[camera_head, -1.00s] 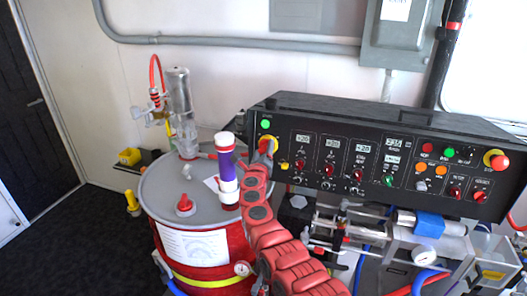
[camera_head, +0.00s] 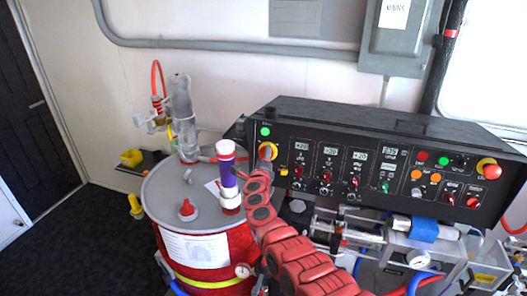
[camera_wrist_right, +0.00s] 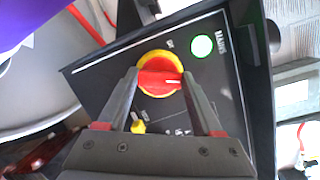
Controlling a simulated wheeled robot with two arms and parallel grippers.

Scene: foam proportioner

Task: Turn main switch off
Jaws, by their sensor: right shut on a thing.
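The main switch is a red knob on a yellow round plate (camera_wrist_right: 161,75) in the right wrist view, beside a lit green lamp (camera_wrist_right: 202,46) marked MAINS. A white mark on the knob points to the right in that view. The switch also shows in the head view (camera_head: 268,151) at the left end of the black control panel, partly covered by my gripper. My right gripper (camera_wrist_right: 161,82) has one finger on each side of the red knob and is shut on it. My left gripper is not in view.
The black control panel (camera_head: 380,125) carries several knobs, displays and lamps, and a red stop button (camera_head: 488,168) at its right. A red drum (camera_head: 205,250) with a purple and white cylinder (camera_head: 227,175) stands left of my right arm. Pipes and valves crowd below the panel.

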